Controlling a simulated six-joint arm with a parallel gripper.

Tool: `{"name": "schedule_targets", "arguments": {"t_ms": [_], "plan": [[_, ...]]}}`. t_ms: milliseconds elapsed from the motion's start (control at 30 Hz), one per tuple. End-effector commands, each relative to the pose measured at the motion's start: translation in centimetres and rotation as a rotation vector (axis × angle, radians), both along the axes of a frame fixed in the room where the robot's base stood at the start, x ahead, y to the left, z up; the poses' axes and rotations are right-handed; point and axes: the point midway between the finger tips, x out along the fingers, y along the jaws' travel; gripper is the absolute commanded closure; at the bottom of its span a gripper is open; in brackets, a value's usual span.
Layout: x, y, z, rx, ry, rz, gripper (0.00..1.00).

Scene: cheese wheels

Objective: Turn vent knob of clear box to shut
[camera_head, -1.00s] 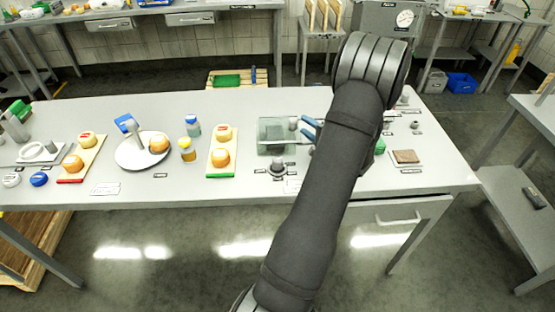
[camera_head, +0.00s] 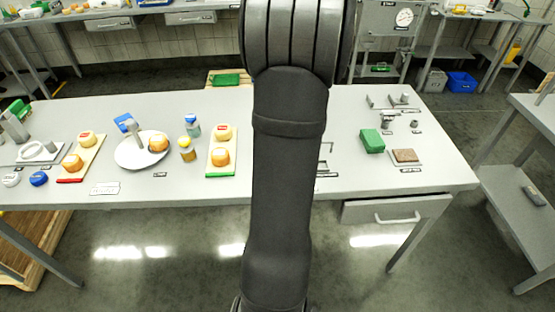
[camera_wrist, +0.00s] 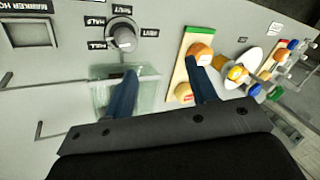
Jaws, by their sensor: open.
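The clear box (camera_wrist: 149,88) shows in the wrist view, greenish and see-through, partly behind one finger. One finger is over the box and the other is over the cheese board. The knob lies beyond the fingertips, apart from them. In the head view my arm hides the box, the knob and the gripper.
A board with two cheeses (camera_head: 221,171) stands close to the box; it also shows in the wrist view (camera_wrist: 173,68). Jars (camera_head: 188,154), a white plate (camera_head: 130,158) and another board lie left. A green block (camera_head: 372,141) and a brown pad (camera_head: 405,156) lie right.

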Motion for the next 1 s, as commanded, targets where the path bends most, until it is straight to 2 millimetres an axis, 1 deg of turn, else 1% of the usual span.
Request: {"name": "schedule_targets", "arguments": {"t_ms": [33, 100, 233, 333, 400, 467, 567, 667, 1000], "plan": [[0.0, 0.3, 1.2, -0.082, -0.025, 0.077, 0.48], [-0.1, 0.3, 2.5, -0.188, -0.050, 0.162, 0.48], [0.0, 0.0, 4.6, -0.337, -0.089, 0.273, 0.48], [0.1, -0.3, 5.6, -0.402, -0.107, 0.318, 0.48], [0.1, -0.3, 5.8, -0.423, -0.112, 0.333, 0.48], [0.1, -0.4, 5.6, -0.431, -0.112, 0.337, 0.48], [0.1, -0.4, 4.6, -0.431, -0.110, 0.337, 0.48], [0.1, -0.4, 2.8, -0.430, -0.109, 0.337, 0.48], [0.1, -0.4, -4.8, -0.427, -0.107, 0.336, 0.48]]}}
